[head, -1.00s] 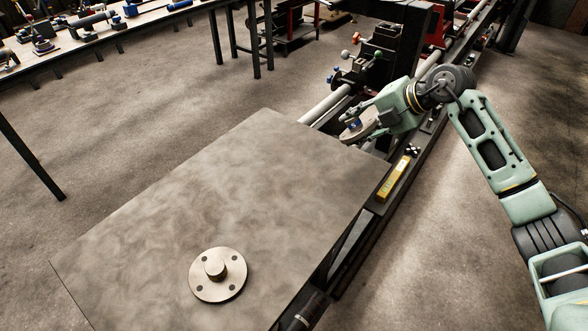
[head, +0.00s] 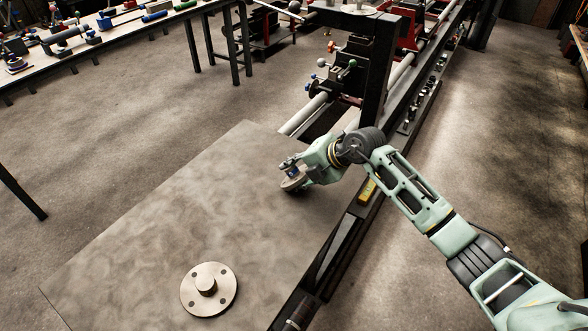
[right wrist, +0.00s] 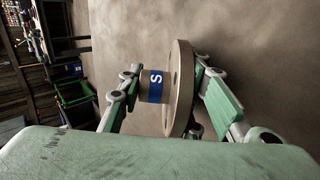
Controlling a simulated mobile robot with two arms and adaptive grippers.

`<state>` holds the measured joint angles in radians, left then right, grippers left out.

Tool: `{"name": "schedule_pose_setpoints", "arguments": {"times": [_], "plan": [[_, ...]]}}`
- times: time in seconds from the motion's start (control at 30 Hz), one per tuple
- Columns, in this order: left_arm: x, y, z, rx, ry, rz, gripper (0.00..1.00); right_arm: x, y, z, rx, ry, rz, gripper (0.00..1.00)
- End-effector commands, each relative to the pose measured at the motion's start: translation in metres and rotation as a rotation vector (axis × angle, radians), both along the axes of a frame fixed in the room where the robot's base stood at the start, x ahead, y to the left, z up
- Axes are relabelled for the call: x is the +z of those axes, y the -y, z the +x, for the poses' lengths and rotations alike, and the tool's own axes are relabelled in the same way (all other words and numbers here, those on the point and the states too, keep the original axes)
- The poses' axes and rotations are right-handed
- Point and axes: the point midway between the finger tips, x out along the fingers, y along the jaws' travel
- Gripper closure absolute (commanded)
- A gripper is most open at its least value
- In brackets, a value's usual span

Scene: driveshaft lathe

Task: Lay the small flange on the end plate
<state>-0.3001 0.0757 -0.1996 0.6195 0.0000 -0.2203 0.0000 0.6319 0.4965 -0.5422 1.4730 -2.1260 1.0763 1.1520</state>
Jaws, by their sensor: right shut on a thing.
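The small flange (right wrist: 180,90) is a round metal disc with a short hub that bears a blue band marked "S". My right gripper (head: 293,172) is shut on it, one finger at the hub's end and the other at the disc's back face in the right wrist view. In the head view the held flange (head: 294,184) is over the far right part of the end plate (head: 170,220), a large grey flat plate. Whether it touches the plate I cannot tell. My left gripper is not in view.
Another flange (head: 208,289), without a visible blue band, lies hub up near the plate's front edge. A yellow object (head: 367,190) is on the rail by the plate's right edge. The lathe (head: 350,70) stands behind. The plate's middle is clear.

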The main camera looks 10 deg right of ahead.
Motion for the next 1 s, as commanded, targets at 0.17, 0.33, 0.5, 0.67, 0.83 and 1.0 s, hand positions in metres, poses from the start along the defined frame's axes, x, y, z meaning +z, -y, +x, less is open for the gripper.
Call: {"name": "schedule_pose_setpoints", "arguments": {"times": [0.17,0.33,0.5,0.67,0.83,1.0], "plan": [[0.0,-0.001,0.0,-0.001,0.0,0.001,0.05,0.003,-0.001,0.002,0.001,0.009,0.004,1.0],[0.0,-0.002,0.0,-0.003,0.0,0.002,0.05,-0.001,0.0,0.001,0.0,0.003,0.001,0.65],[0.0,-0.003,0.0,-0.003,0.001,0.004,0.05,0.0,0.0,0.001,0.0,0.003,0.001,0.5],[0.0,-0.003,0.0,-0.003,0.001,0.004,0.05,0.0,0.0,0.001,0.0,0.004,0.002,0.49],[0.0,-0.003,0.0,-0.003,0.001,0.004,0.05,0.002,0.0,0.001,-0.001,0.004,0.001,0.49],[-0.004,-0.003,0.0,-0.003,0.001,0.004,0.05,0.014,0.012,-0.008,-0.001,0.008,-0.001,0.49]]}}
